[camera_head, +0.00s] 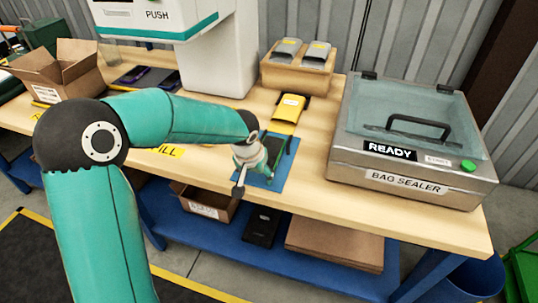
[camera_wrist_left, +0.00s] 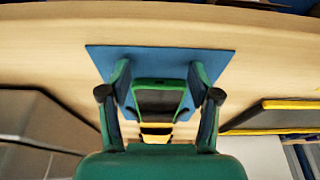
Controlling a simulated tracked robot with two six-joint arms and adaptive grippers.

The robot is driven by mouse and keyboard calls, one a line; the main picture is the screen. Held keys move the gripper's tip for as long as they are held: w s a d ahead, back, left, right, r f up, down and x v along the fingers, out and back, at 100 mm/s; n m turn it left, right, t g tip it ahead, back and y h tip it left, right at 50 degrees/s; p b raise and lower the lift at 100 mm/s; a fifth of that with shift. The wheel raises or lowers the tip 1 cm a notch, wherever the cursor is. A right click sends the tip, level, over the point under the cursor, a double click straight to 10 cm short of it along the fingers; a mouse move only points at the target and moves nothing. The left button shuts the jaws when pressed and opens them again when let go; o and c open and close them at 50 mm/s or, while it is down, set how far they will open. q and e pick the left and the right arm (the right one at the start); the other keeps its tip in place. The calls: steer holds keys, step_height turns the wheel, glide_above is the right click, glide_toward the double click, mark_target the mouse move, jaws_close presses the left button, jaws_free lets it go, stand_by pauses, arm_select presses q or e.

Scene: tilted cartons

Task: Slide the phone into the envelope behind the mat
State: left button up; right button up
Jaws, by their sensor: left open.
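A dark phone with a green edge (camera_wrist_left: 158,98) lies on the blue mat (camera_wrist_left: 240,58) in the left wrist view. My left gripper (camera_head: 266,168) is over the mat, open, with one finger on each side of the phone (camera_wrist_left: 158,76). I cannot tell whether the fingers touch it. My right gripper is not in view.
A bag sealer (camera_head: 410,174) stands to the right of the mat. A cardboard bin (camera_head: 290,78) with grey pouches is behind the envelope. A white and teal machine (camera_head: 225,60), dark phones (camera_head: 148,78) and an open carton (camera_head: 62,72) are to the left.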

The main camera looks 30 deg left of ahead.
mark_target(273, 142)
arm_select(q)
steer(key=shift+w+a+p, duration=0.2)
steer(key=shift+w+p, duration=0.1)
steer(key=shift+w, duration=0.5)
steer(key=shift+w+a+p, duration=0.2)
steer(key=shift+w+p, duration=0.15)
steer(key=shift+w, duration=0.5)
steer(key=shift+w+a+p, duration=0.2)
steer(key=shift+w+p, duration=0.1)
steer(key=shift+w, duration=0.5)
steer(key=shift+w+a+p, duration=0.2)
steer(key=shift+w+p, duration=0.25)
steer(key=shift+w, duration=0.35)
steer(key=shift+w+a+p, duration=0.2)
steer(key=shift+w+p, duration=0.2)
steer(key=shift+w, duration=0.45)
steer(key=shift+w+a+p, duration=0.2)
steer(key=shift+w+p, duration=0.25)
steer(key=shift+w, duration=0.35)
steer(key=shift+w+a+r+p, duration=0.1)
steer(key=shift+w+a+p, duration=0.1)
steer(key=shift+w+p, duration=0.45)
steer(key=shift+w+a+p, duration=0.15)
steer(key=shift+w+p, duration=0.3)
steer(key=shift+w, duration=0.35)
steer(key=shift+w+a+p, duration=0.25)
steer(key=shift+w+p, duration=0.35)
steer(key=shift+w, duration=0.35)
